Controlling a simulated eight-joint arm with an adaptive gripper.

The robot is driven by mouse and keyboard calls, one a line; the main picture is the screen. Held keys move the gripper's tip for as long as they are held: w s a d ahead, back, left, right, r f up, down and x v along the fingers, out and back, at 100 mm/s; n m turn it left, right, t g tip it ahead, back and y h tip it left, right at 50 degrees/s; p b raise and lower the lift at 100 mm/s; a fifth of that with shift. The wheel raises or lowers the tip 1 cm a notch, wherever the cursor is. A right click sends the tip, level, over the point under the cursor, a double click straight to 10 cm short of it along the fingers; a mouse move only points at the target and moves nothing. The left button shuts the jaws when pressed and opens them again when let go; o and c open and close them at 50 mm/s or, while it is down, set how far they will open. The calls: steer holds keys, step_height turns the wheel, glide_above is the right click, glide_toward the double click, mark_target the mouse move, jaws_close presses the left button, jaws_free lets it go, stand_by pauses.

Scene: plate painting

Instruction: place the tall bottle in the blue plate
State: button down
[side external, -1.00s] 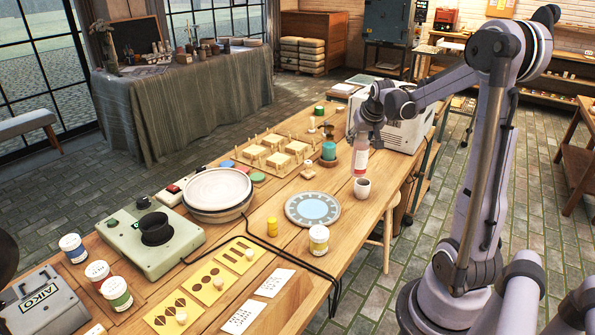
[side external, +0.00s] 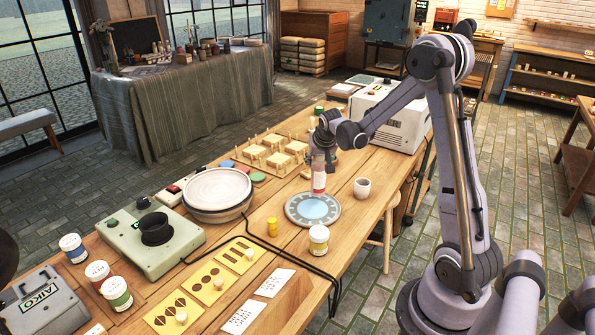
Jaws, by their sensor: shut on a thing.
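The tall bottle (side external: 318,183), white with a red band, is upright in my gripper (side external: 320,168), which is shut on its upper part. The bottle is at the far part of the blue plate (side external: 297,216), a round plate with a grey patterned rim and pale blue middle. The bottle's lower end shows against the plate's far inner area. I cannot tell whether it touches the plate. My gripper hides the top of the bottle.
A small white cup (side external: 362,188) stands right of the plate. A stack of round discs (side external: 217,188) is further left.

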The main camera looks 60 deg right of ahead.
steer(key=shift+f, duration=1.5)
steer(key=shift+f, duration=0.2)
steer(key=c, duration=0.8)
jaws_free()
steer(key=shift+o, duration=0.2)
